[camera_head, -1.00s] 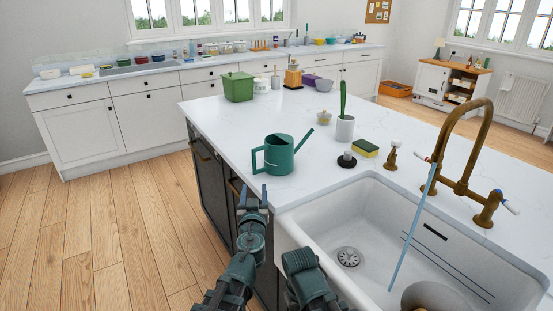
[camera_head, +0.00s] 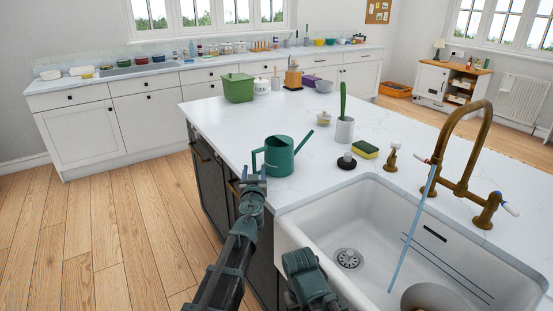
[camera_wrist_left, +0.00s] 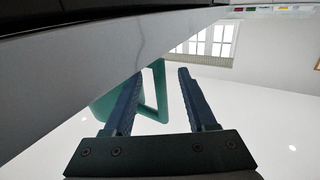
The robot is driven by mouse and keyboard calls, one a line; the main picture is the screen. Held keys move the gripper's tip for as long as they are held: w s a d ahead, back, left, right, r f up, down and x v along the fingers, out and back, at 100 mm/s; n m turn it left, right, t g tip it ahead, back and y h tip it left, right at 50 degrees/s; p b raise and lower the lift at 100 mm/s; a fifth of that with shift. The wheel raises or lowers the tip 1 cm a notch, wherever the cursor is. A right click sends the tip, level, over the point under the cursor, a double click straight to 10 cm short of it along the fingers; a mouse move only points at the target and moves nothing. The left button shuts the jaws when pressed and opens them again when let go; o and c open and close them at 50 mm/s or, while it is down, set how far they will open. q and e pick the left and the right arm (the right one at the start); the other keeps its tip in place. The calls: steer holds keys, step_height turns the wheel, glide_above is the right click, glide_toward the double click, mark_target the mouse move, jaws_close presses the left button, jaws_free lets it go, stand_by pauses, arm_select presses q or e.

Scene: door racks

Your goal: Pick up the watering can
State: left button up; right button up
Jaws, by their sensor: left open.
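The dark green watering can (camera_head: 280,156) stands upright on the white island counter, left of the sink. Its handle faces left and its spout points up to the right. My left gripper (camera_head: 254,174) is open at the counter's front edge, just in front of and below the can's handle side. In the left wrist view the can's handle (camera_wrist_left: 160,92) shows beyond the open fingers of the left gripper (camera_wrist_left: 158,98), with no finger seen closed on it. Part of the can is hidden behind the left finger there. My right arm shows at the bottom, but its gripper fingers cannot be made out.
A white sink (camera_head: 340,222) with a brass faucet (camera_head: 470,150) lies to the right. A green bin (camera_head: 238,87) is farther back. The counter left of the can is clear.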

arm_select(q)
steer(key=shift+w, duration=0.6)
jaws_close()
steer(key=shift+r, duration=0.1)
step_height(320, 180, up, 10)
steer(key=p, duration=1)
steer(key=shift+s, duration=0.1)
